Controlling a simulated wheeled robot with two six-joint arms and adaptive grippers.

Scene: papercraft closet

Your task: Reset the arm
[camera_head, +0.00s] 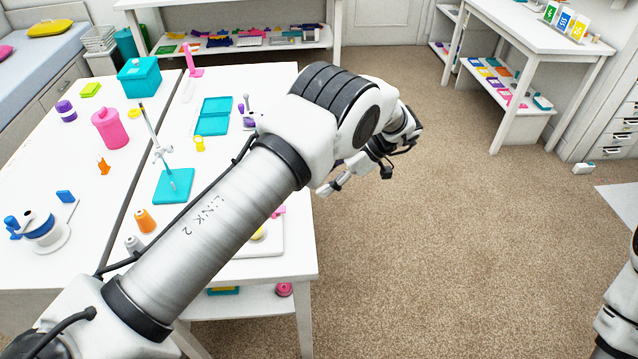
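My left arm (215,210) comes in from the lower left and reaches across the white table to its right side. It bends at a large elbow joint, and the wrist (400,130) hangs past the table's right edge, over the carpet. My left gripper (330,185) is partly hidden behind the wrist and forearm; one pale finger part shows near the table edge. I cannot tell whether it is open, and I see nothing held. Of my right arm, only dark and white links (620,310) show at the right edge; its gripper is out of view.
The white table (290,75) holds a teal stand (174,186), a pink jar (109,128), a teal box (139,77) and a blue-and-white spool (44,231). A white desk (515,30) stands at the back right. The carpet (450,250) between is clear.

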